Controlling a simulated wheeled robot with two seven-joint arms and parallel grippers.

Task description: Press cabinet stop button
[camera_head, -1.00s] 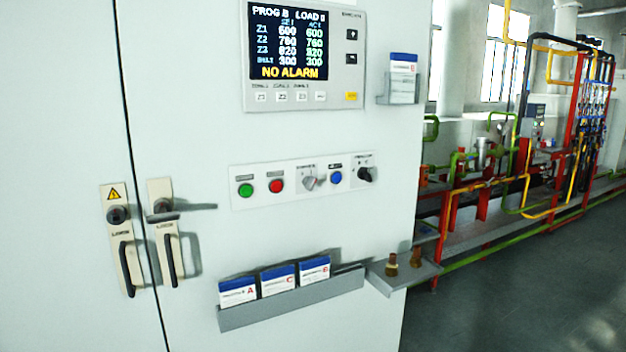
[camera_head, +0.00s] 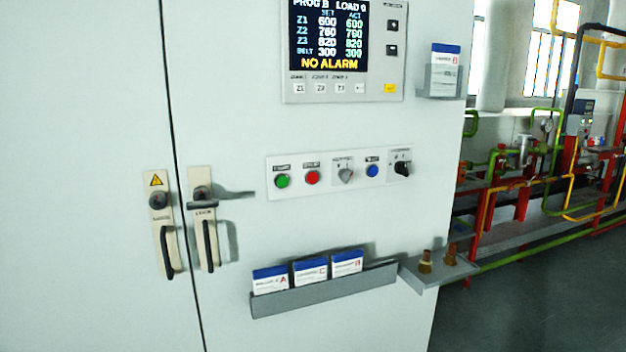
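The cabinet (camera_head: 90,120) has a pale front that fills the left and middle of the head view. A white control strip (camera_head: 329,187) on it carries a green button (camera_head: 282,181), a red button (camera_head: 312,178) right of it, a grey selector knob (camera_head: 346,176), a blue button (camera_head: 373,171) and a black rotary knob (camera_head: 403,168). The small labels above them are too blurred to read surely. The red button is unobstructed. Neither of my grippers shows in this view.
A display panel (camera_head: 331,40) reading NO ALARM is above the strip. A grey card rack (camera_head: 325,290) and a small shelf (camera_head: 437,272) with brass fittings stick out below. Door handles (camera_head: 205,220) are at left. Pipework (camera_head: 560,200) and open floor (camera_head: 540,300) lie at right.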

